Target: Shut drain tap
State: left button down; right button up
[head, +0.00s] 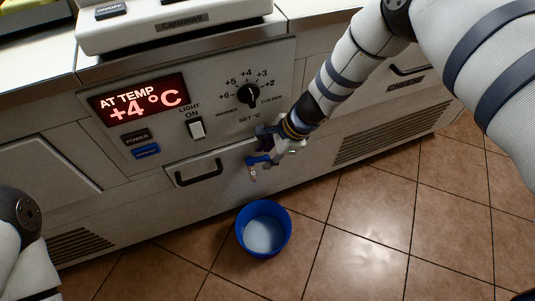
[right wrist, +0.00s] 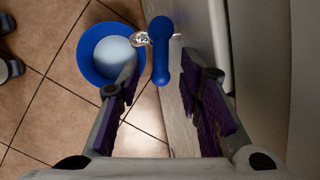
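The drain tap is a small metal tap with a blue lever (right wrist: 162,50), low on the cabinet front. In the right wrist view the lever lies between my spread fingers, with a gap on both sides. The metal spout (right wrist: 140,39) points left, toward the bucket. In the head view the spout tip (head: 253,174) hangs above the bucket, and my gripper partly hides the tap. My right gripper (head: 266,148) is open at the tap; its purple-padded fingers also show in the right wrist view (right wrist: 160,75). My left gripper is outside both views.
A blue bucket (head: 240,240) holding pale liquid stands on the tiled floor below the tap. A black drawer handle (head: 199,173) is left of the tap. The control panel (head: 220,80) reads +4 °C. The floor right of the bucket is clear.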

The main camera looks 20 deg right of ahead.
grip_shut()
jog(key=shift+w+f+n+b, duration=0.35)
jog(key=shift+n+b, duration=0.25)
jog(key=shift+b, duration=0.15)
jog(key=shift+w+r+n+g+b, duration=0.15)
jog(key=shift+r+n+g+b, duration=0.1)
jog(key=shift+n+g+b, duration=0.25)
jog(key=shift+d+r, duration=0.1)
grip_release()
jog(key=shift+w, duration=0.1)
